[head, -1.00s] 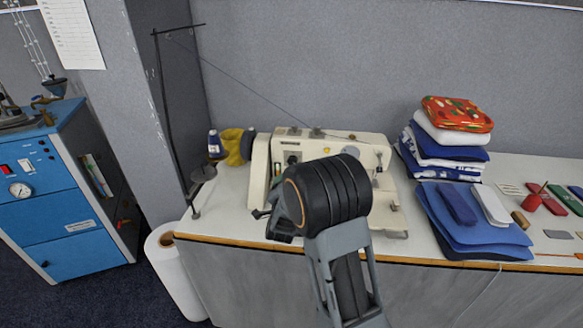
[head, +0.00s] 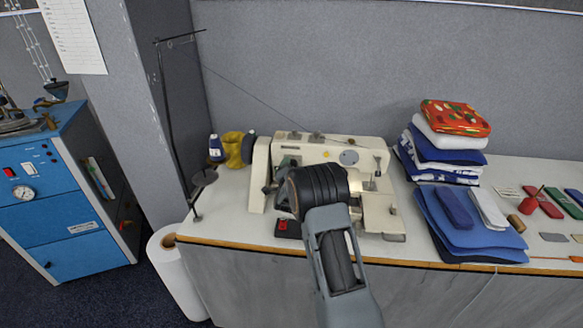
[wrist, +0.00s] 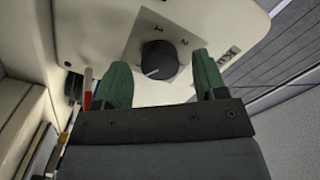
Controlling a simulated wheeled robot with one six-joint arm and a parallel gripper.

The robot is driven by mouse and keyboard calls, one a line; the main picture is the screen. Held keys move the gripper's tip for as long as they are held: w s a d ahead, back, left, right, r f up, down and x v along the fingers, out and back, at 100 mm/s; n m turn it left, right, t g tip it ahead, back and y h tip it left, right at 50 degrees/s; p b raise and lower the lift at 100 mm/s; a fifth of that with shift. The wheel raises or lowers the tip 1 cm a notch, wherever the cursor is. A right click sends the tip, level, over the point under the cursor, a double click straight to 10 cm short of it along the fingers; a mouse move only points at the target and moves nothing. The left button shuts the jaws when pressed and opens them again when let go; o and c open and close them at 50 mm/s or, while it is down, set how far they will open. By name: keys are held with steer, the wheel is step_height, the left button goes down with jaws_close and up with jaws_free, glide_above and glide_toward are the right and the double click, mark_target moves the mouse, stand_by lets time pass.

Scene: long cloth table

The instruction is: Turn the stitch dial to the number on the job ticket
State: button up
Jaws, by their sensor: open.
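The cream sewing machine (head: 366,150) stands on the long table, partly hidden behind my arm. The pointer slants toward the lower left of that view. My gripper (wrist: 161,78) is open, with its green fingers on either side of the dial's lower part in the picture. I cannot tell whether they touch it. In the head view my arm hides the dial and most of the gripper. I cannot identify the job ticket.
A dark box with red marks (head: 288,228) lies at the table's front edge. A thread stand (head: 172,120) and thread cones (head: 216,148) are at left. Folded cloth (head: 445,150) and blue pieces (head: 470,235) lie right of the machine. A red-and-white stick (wrist: 88,88) shows beside the left finger.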

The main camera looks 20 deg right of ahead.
steer(key=shift+w+d, duration=0.1)
steer(key=shift+w, duration=0.1)
steer(key=c, duration=0.9)
